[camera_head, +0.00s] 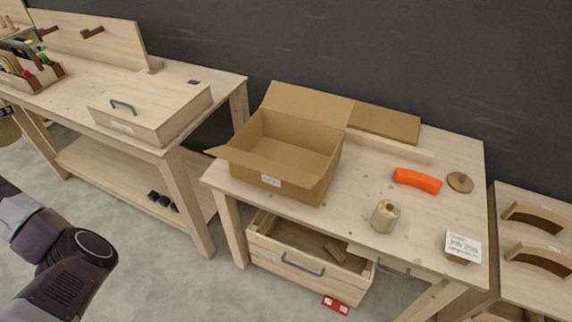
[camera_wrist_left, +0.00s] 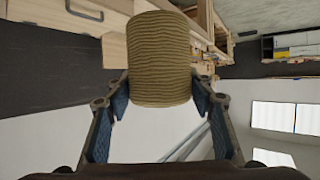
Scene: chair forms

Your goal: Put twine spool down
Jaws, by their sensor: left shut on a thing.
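A tan, ribbed twine spool (camera_wrist_left: 160,58) fills the upper middle of the left wrist view. My left gripper (camera_wrist_left: 161,90) is shut on it, with one blue-padded finger on each side of its lower part. In the head view my left arm comes in at the lower left, but its gripper and the held spool are out of the picture. My right gripper is in neither view.
A wooden table (camera_head: 345,197) bears an open cardboard box (camera_head: 268,185), a pale cylinder with a hole (camera_head: 385,216), an orange piece (camera_head: 417,180), a round wooden disc (camera_head: 460,182) and a card (camera_head: 463,246). The table's middle has bare room.

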